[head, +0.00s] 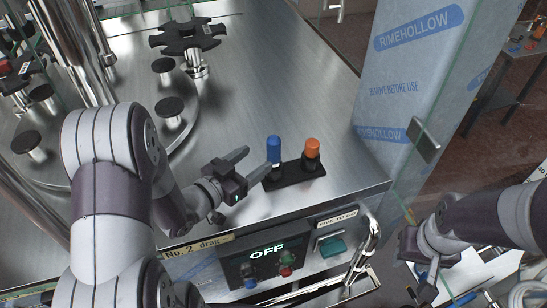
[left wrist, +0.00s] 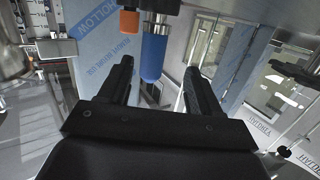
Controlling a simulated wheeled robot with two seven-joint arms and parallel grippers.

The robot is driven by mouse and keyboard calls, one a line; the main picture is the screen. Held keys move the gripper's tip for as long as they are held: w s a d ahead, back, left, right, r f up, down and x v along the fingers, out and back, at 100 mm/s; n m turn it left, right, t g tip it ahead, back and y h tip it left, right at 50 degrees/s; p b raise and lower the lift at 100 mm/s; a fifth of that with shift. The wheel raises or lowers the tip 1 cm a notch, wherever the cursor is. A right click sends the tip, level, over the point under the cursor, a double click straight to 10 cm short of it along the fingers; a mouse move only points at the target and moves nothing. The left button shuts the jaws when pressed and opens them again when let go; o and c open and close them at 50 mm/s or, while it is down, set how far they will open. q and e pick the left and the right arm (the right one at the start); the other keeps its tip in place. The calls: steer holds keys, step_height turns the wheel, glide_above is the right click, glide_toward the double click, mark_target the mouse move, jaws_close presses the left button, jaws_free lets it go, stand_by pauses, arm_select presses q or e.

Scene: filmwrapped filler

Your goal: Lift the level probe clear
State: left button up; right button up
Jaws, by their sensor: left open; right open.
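Two capped probes stand upright in a black holder (head: 296,174) on the steel machine top: one with a blue cap (head: 273,149), one with an orange cap (head: 312,148). I cannot tell from any label which is the level probe. My left gripper (head: 256,163) is open and empty just left of the blue one, its fingers pointing at it. In the left wrist view the blue cap (left wrist: 153,58) lies between and beyond the fingertips, and the orange cap (left wrist: 129,22) is left of it. My right gripper (head: 426,284) is open, low at the right, away from the probes.
A film-wrapped panel (head: 395,75) stands behind right. A turntable with black-topped posts (head: 169,107) is at left. Bare steel lies behind the holder.

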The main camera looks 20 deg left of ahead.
mark_target(269, 150)
arm_select(q)
steer(key=shift+s+d+r+t+h, duration=0.2)
steer(key=shift+s+r+t+h, duration=0.15)
steer(key=shift+s+h, duration=0.25)
steer(key=shift+w+d+r, duration=0.2)
steer(key=shift+d, duration=0.1)
steer(key=p+x, duration=0.1)
steer(key=x, duration=0.5)
steer(key=shift+w+a+f+p, duration=0.1)
steer(key=shift+w+f+p, duration=0.15)
steer(key=shift+p, duration=0.15)
steer(key=shift+w, duration=0.3)
steer(key=c, duration=1.1)
